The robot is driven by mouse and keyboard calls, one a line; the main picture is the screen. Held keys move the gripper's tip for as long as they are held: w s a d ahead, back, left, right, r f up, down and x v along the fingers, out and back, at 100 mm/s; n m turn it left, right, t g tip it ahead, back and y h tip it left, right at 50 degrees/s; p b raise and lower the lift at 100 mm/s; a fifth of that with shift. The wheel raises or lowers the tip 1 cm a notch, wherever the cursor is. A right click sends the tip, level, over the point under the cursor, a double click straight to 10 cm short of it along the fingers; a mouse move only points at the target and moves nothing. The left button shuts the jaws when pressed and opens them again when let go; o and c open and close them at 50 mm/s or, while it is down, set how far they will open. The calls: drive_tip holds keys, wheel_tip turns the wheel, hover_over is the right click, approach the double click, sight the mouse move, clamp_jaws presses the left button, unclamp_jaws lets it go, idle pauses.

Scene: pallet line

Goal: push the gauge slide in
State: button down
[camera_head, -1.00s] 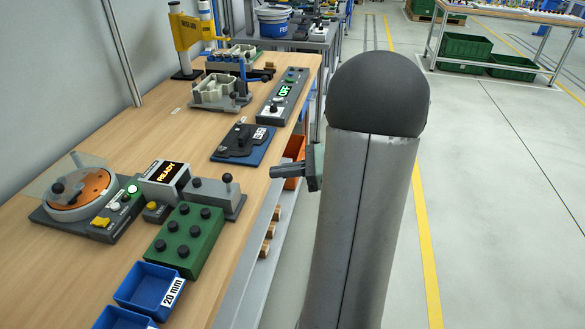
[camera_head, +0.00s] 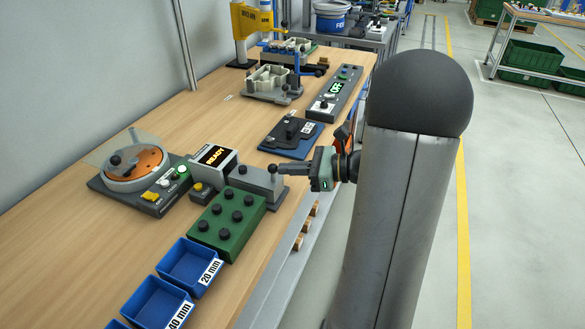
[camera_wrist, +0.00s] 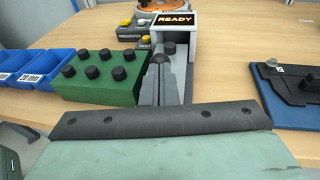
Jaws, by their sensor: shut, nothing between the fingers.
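The gauge (camera_head: 258,184) is a grey block beside the display reading READY. Its slide has a black ball knob (camera_head: 272,169) on a short upright post at the block's aisle side. In the wrist view the knob (camera_wrist: 162,57) shows straight ahead, in front of the display. My gripper (camera_head: 281,169) is shut and empty, level and pointing left at the knob. Its fingertips are at or very close to the knob; I cannot tell whether they touch. The wrist view shows my gripper's dark front edge across the bottom, hiding the lower part of the gauge.
A green block (camera_head: 227,222) with several black knobs sits just in front of the gauge. Blue bins (camera_head: 187,267) lie nearer. A blue plate with a black fixture (camera_head: 290,137) lies behind. The READY display (camera_head: 214,160) and round orange dial unit (camera_head: 136,166) stand left.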

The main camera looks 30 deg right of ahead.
sight(260, 175)
drive_tip(key=w+a, duration=0.2)
drive_tip(key=w, duration=0.1)
drive_tip(key=w+a, duration=0.3)
drive_tip(key=shift+w+a, duration=0.15)
drive_tip(key=shift+w, duration=0.1)
drive_tip(key=shift+w+a+r, duration=0.1)
drive_tip(key=shift+w, duration=0.05)
drive_tip(key=shift+s+d+r+p, duration=0.15)
drive_tip(key=shift+s+d+p, duration=0.15)
drive_tip(key=shift+d+p, duration=0.15)
drive_tip(key=v, duration=1.3)
drive_tip(key=shift+s, duration=0.1)
